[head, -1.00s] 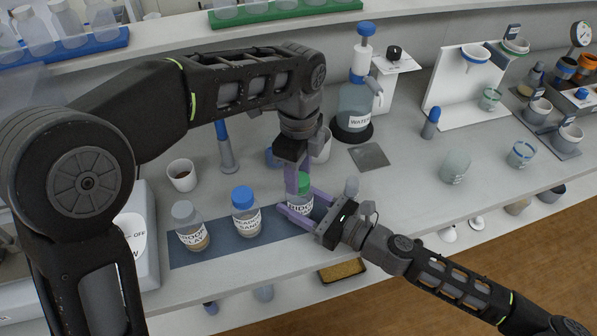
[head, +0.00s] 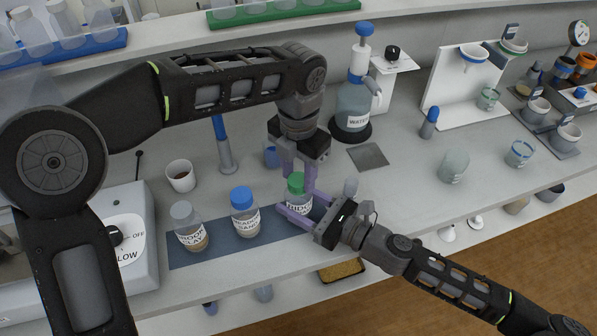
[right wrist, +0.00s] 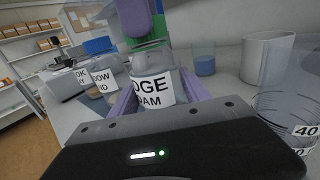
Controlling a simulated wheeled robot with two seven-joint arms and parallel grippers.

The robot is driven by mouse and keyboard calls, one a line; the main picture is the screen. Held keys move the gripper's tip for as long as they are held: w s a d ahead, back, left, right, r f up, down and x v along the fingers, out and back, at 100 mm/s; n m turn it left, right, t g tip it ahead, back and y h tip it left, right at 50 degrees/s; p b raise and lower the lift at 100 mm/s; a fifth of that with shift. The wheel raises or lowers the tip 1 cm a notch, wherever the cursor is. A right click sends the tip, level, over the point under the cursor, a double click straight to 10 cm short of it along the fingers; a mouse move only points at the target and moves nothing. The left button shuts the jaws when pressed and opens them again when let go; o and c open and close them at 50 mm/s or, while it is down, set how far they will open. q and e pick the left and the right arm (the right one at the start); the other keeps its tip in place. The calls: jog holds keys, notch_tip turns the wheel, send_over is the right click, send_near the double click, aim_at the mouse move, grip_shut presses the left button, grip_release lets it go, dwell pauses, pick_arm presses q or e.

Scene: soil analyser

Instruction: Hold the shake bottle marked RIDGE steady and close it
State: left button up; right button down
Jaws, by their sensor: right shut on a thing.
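The RIDGE bottle (head: 299,208), clear with a white label, stands on the blue-grey mat (head: 270,222) at the front of the bench. It also shows in the right wrist view (right wrist: 153,88). A green cap (head: 296,183) sits at its top; whether it is fully seated cannot be told. My right gripper (head: 296,215) is shut on the bottle's body from the right, one finger on each side. In the right wrist view one left finger (right wrist: 133,18) hangs in front of the cap.
A blue-capped bottle (head: 245,216) and a grey-capped bottle (head: 188,230) stand left on the mat. A white cup (head: 181,176), a blue-handled tool (head: 222,145) and a water dispenser (head: 354,105) stand behind. A glass beaker (head: 454,166) stands to the right.

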pick_arm(q)
jog(key=o, duration=0.4)
jog(key=shift+o, duration=0.2)
jog(key=shift+r, duration=2.3)
jog(key=shift+d, duration=0.1)
jog(key=shift+c, duration=0.3)
